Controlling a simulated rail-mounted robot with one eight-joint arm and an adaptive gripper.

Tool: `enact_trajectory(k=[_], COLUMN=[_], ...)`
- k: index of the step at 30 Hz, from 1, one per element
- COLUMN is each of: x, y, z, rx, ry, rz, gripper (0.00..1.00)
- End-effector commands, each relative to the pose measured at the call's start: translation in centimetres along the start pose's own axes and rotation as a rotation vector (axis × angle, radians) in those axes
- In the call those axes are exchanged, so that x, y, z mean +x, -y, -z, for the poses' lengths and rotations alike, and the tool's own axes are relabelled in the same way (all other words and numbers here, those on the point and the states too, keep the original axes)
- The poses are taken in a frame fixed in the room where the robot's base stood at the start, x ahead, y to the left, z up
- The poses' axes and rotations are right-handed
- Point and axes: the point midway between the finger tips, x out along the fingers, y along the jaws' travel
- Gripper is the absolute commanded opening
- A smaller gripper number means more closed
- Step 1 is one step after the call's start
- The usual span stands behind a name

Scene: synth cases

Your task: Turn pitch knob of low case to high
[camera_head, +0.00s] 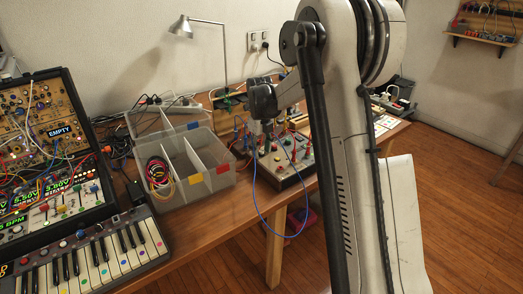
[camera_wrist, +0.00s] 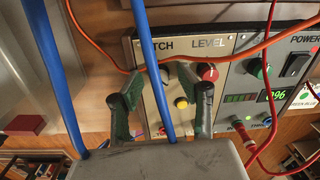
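The low case (camera_head: 290,178) stands at the table's front edge in the head view, with cables plugged into it. In the wrist view its panel (camera_wrist: 228,48) shows the labels "LEVEL", "POWER" and a partly covered one ending in "TCH". A red knob (camera_wrist: 207,72) sits under "LEVEL" and a yellow knob (camera_wrist: 181,102) lies lower. Below the "TCH" label, a blue cable and my fingers cover much of the panel, so the pitch knob's setting cannot be read. My gripper (camera_wrist: 160,76) is open over this part, its fingers either side; contact cannot be told.
Blue cables (camera_wrist: 149,60) and an orange cable (camera_wrist: 100,52) cross close to my fingers. A green knob (camera_wrist: 259,68) and a lit display are at right. Clear divided bins (camera_head: 190,165) stand left of the case, with a keyboard (camera_head: 95,255) farther left.

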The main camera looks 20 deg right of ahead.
Motion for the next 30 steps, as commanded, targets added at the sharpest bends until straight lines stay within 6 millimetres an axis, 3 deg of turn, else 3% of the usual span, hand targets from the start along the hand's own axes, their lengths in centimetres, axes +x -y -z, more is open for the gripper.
enact_trajectory(k=[10,24,30], x=[-1.1,-9.6,-11.6], y=[0.0,0.0,0.0], z=[0.0,0.0,0.0], rx=[0.000,0.000,0.000], ry=[0.000,0.000,0.000], rz=[0.000,0.000,0.000], gripper=[0.36,0.36,0.36])
